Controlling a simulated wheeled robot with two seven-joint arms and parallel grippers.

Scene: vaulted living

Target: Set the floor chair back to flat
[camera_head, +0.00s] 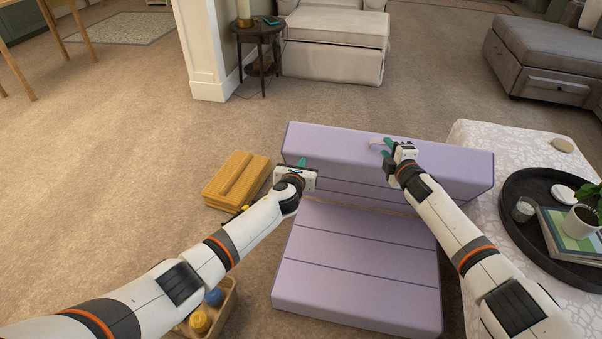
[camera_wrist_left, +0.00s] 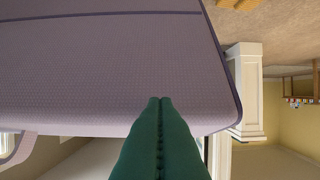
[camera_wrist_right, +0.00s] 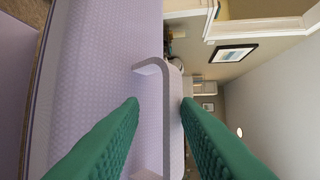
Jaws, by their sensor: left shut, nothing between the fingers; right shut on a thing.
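The lilac floor chair has a segmented seat (camera_head: 355,265) flat on the carpet and a backrest (camera_head: 340,150) raised at its far end; its exact angle is hard to tell. A strap handle (camera_head: 377,143) is on the backrest's upper edge. My right gripper (camera_head: 386,149) is at this handle, its green fingers on either side of the strap (camera_wrist_right: 163,115) and shut on it. My left gripper (camera_head: 301,163) is shut and empty near the backrest's left part. In the left wrist view its joined fingertips overlap the backrest panel (camera_wrist_left: 110,70); contact is unclear.
A yellow ribbed case (camera_head: 238,180) lies left of the chair. A bin with bottles (camera_head: 222,310) stands at the lower left. A patterned ottoman (camera_head: 480,150) with a black tray (camera_head: 516,205) stands close on the right. Carpet behind the backrest is clear.

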